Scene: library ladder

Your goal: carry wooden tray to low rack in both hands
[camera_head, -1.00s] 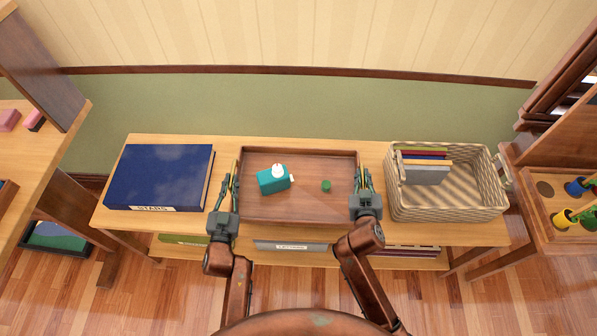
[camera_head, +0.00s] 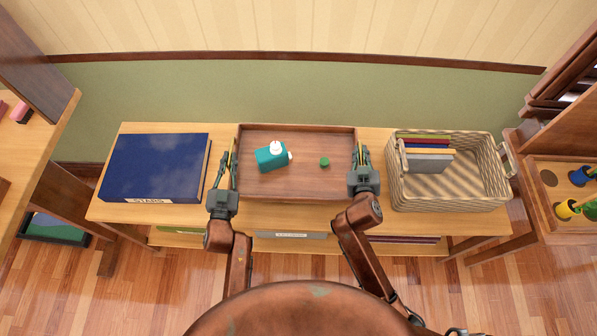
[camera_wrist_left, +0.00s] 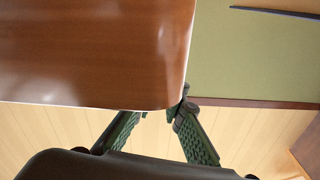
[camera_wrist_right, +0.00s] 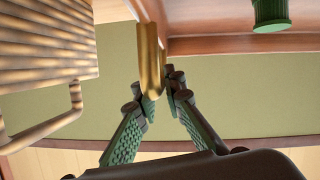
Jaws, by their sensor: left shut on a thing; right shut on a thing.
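The wooden tray (camera_head: 300,188) is in the middle of the head view, over the low rack (camera_head: 375,140) between the blue book and the basket. I cannot tell whether it touches the rack top. A teal bottle with a white top (camera_head: 271,156) and a small green piece (camera_head: 324,162) are in it. My left gripper (camera_head: 229,165) is shut on the tray's left side; the tray also fills the upper left wrist view (camera_wrist_left: 95,50). My right gripper (camera_head: 361,158) is shut on the tray's right side, at a brass-coloured handle (camera_wrist_right: 149,60) in the right wrist view.
A blue book labelled STARS (camera_head: 157,168) lies on the rack at left. A wicker basket with books (camera_head: 455,195) stands close to the tray's right. A lower shelf holds a grey box (camera_head: 290,235). Furniture stands at both sides; a green wall (camera_head: 300,95) is behind.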

